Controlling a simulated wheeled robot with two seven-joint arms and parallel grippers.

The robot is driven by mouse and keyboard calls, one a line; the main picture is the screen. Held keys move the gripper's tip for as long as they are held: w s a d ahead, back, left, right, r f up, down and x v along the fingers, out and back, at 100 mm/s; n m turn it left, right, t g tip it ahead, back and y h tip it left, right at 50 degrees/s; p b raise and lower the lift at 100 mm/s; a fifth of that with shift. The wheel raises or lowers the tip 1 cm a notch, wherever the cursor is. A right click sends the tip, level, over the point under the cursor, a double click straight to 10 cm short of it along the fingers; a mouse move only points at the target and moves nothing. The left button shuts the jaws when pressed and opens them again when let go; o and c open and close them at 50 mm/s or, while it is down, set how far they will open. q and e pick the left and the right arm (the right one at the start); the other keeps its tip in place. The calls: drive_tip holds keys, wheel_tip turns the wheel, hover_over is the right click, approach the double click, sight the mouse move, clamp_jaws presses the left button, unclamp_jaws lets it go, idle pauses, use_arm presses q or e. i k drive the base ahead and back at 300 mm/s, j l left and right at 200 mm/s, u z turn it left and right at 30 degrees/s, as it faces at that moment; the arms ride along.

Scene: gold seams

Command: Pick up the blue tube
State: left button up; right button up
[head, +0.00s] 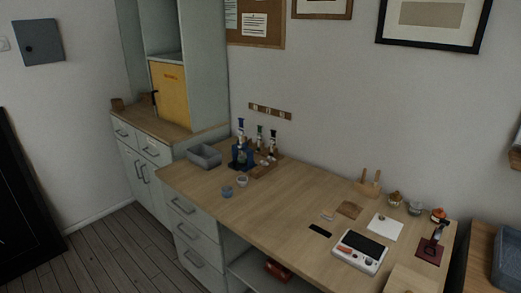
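A slim upright item with a blue top (241,125), which looks like the blue tube, stands on the left part of the wooden workbench (200,183). A darker blue body or holder (238,158) is at its foot, and I cannot tell where one ends and the other begins. A green-topped item (259,131) and a dark blue-topped item (273,136) stand to its right on a wooden tray (262,171). Neither of my grippers is in view.
A grey open bin (204,157) sits left of the blue item. Two small cups, a blue one (227,192) and a pale one (242,181), stand in front. A white device (360,252) and small jars occupy the right end. The bench's middle is largely clear.

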sight(242, 131)
drive_tip(key=i+j+u, duration=0.25)
drive_tip(key=i+j, duration=0.15)
drive_tip(key=i+j+u, duration=0.55)
drive_tip(key=i, duration=0.35)
drive_tip(key=i+j+u, duration=0.15)
drive_tip(key=i+u, duration=0.15)
drive_tip(key=i, duration=0.15)
drive_tip(key=i+u, duration=0.25)
drive_tip(key=i, duration=0.25)
drive_tip(key=i+j+z, duration=0.1)
drive_tip(key=i+z, duration=0.3)
drive_tip(key=i+j+z, duration=0.4)
drive_tip(key=i, duration=0.2)
drive_tip(key=i+j+z, duration=0.4)
drive_tip(key=i+l, duration=0.05)
